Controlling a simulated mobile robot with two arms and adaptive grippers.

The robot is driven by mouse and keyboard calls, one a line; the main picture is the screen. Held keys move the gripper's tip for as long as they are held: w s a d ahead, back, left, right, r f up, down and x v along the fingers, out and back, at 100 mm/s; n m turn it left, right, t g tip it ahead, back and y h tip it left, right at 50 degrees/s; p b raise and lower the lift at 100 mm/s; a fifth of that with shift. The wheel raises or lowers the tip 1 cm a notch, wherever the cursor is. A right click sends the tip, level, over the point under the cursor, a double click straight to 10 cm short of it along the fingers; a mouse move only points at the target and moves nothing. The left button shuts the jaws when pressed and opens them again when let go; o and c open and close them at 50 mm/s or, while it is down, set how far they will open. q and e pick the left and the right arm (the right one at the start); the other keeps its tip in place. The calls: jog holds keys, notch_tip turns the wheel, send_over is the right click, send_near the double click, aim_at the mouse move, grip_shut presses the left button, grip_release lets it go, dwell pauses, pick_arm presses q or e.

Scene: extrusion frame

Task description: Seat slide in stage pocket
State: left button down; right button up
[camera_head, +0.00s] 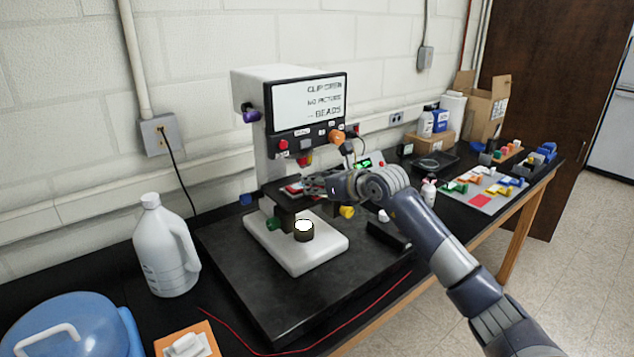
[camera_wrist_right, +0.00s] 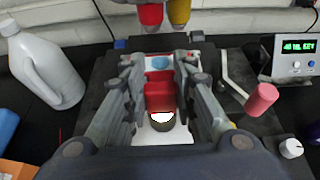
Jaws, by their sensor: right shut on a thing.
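The microscope (camera_head: 274,105) stands on a dark board, with its dark stage (camera_head: 270,188) above a white base. My right gripper (camera_head: 306,186) reaches in from the right at stage height. In the wrist view my right gripper (camera_wrist_right: 160,88) has its fingers on both sides of the slide's red block-like end (camera_wrist_right: 160,94), shut on it. A pale part with a blue spot (camera_wrist_right: 160,62) lies just beyond the red end, over the stage. In the head view the red and white slide (camera_head: 293,188) shows at the fingertips. The fingers hide the pocket edges, so I cannot tell whether the slide is seated.
Red and yellow objectives hang above the stage; the red one (camera_wrist_right: 151,13) is close beyond the fingertips. A lit lamp (camera_head: 304,228) is below. A pink-tipped lever (camera_wrist_right: 262,99) and a display box (camera_wrist_right: 294,55) are at right. A white jug (camera_head: 165,250) stands at left.

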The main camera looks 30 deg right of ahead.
jog(key=shift+f, duration=0.1)
jog(key=o, duration=1)
jog(key=shift+r, duration=0.2)
jog(key=b+v, duration=0.5)
jog(key=v, duration=0.7)
jog(key=shift+f, duration=0.15)
